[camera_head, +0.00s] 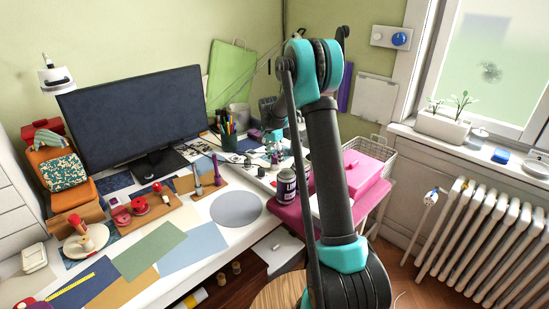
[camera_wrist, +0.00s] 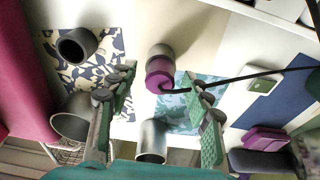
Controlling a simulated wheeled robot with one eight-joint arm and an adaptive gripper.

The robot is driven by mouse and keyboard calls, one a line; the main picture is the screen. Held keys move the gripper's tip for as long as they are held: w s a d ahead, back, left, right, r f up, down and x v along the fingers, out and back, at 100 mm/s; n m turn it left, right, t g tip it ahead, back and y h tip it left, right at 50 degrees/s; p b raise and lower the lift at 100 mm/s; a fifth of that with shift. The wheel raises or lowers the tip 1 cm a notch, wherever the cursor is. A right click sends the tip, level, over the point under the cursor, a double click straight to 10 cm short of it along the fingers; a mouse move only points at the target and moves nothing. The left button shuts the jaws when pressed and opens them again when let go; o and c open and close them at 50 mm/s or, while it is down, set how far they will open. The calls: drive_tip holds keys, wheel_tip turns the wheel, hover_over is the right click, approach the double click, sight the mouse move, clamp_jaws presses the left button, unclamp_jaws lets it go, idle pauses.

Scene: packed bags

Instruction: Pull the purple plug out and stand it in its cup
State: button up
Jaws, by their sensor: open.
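In the wrist view, the purple plug (camera_wrist: 158,74) sits at the end of a grey cylindrical socket (camera_wrist: 163,52). A dark cord runs from the plug toward the right. My gripper (camera_wrist: 157,77) is open, with one green finger on each side of the plug and visible gaps between. Grey metal cups stand around: one at the upper left (camera_wrist: 77,46), one at the lower left (camera_wrist: 73,118) and one at the lower middle (camera_wrist: 152,140). I cannot tell which cup belongs to the plug. In the head view, my gripper is small and partly hidden at the desk's back right.
The white desk (camera_head: 205,255) also holds a monitor (camera_head: 135,110), a pencil cup (camera_head: 228,140) and a dark can (camera_head: 286,186). A pink box (camera_head: 365,172) stands to the right. In the wrist view, a purple block (camera_wrist: 265,139) lies at the lower right.

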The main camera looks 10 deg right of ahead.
sight(272, 157)
wheel_tip(272, 157, up, 12)
drive_tip(key=a, duration=0.1)
drive_tip(key=shift+s, duration=0.4)
drive_tip(key=shift+a+f, duration=0.1)
drive_tip(key=shift+a, duration=0.05)
